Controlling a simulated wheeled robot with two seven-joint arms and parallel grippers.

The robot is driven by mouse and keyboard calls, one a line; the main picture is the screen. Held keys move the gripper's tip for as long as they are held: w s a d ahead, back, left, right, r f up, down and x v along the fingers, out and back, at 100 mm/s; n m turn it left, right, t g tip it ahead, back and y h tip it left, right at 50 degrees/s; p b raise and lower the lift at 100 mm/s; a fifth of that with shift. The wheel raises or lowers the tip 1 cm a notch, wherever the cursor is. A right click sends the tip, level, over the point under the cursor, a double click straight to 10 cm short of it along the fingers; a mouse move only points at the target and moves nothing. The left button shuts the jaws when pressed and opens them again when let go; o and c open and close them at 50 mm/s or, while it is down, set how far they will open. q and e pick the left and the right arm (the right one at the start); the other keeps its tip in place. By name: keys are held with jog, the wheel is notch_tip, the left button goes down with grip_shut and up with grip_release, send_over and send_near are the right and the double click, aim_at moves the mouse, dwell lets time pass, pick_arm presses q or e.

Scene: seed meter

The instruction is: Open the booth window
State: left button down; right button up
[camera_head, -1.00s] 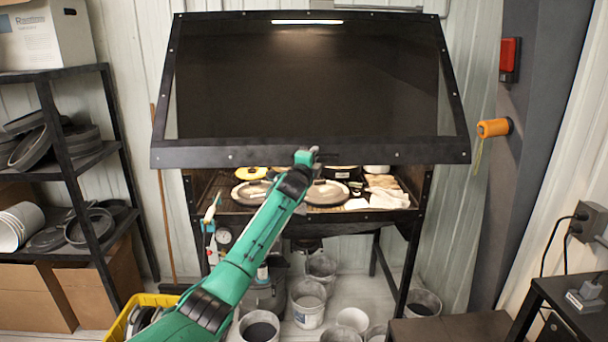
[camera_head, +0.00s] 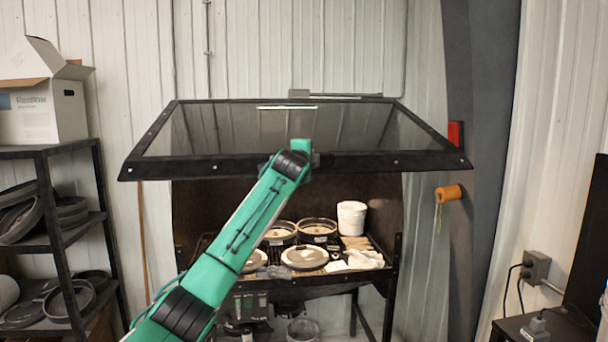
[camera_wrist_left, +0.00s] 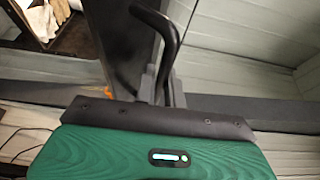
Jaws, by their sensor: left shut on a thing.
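The booth window (camera_head: 390,163) is a glass pane in a black frame. It is swung up and tilted steeply, with its front bar well above the booth's work surface. My left gripper (camera_head: 302,150) is at the middle of that front bar, shut on the window's handle. The wrist view shows the bent black handle (camera_wrist_left: 165,50) rising from the gripper (camera_wrist_left: 160,112); the exact grip is hidden. My right gripper is in neither view.
Inside the booth, round pans (camera_head: 304,258), a white bucket (camera_head: 351,218) and cloths (camera_head: 365,259) lie on the work surface. A black shelf (camera_head: 52,225) stands at left. An orange reel (camera_head: 448,193) is on the right wall.

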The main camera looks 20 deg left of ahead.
pick_arm(q)
jog(key=shift+g, duration=0.4)
jog(key=shift+s+d+r, duration=0.1)
jog(key=shift+s+r, duration=0.15)
jog(key=shift+r, duration=0.75)
jog(key=shift+s+d+r, duration=0.1)
jog(key=shift+s+r, duration=0.1)
jog(key=shift+r, duration=0.8)
jog(key=c, duration=1.5)
grip_release()
jog(key=shift+w+a+f, duration=0.1)
jog(key=shift+w, duration=0.05)
jog(key=s+d+r+b, duration=0.1)
jog(key=s+d+b, duration=0.1)
jog(key=s+b, duration=0.5)
jog(key=s, duration=0.6)
jog(key=shift+s+b, duration=0.35)
jog(key=shift+b, duration=0.05)
